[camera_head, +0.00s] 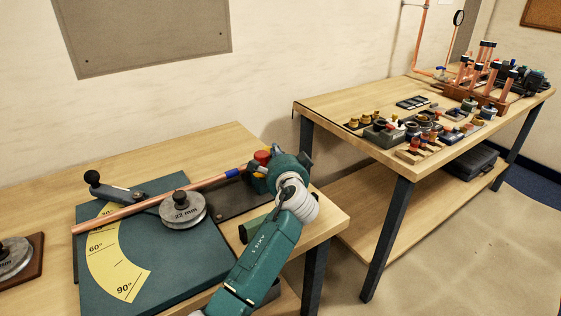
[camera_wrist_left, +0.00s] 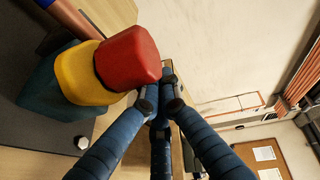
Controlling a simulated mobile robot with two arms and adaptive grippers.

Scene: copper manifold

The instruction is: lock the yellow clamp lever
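The clamp at the right end of the bending plate has a teal block (camera_wrist_left: 58,82), a yellow part (camera_wrist_left: 80,72) and a rounded red end (camera_wrist_left: 128,58). In the head view the red end (camera_head: 262,157) shows just left of my left wrist, with a little of the yellow part (camera_head: 259,171) below it. My left gripper (camera_wrist_left: 160,97) has its blue fingers drawn close together, with nothing seen between them. Its tips are beside the red end, near its lower right edge; I cannot tell if they touch. My right gripper is not in view.
A copper pipe (camera_head: 140,205) with a blue mark lies across the bender plate (camera_head: 200,250), by the 22 mm former (camera_head: 183,211) and a black-knobbed handle (camera_head: 128,193). A second bench (camera_head: 345,98) at the right holds fittings and a copper manifold. Floor between is partly clear.

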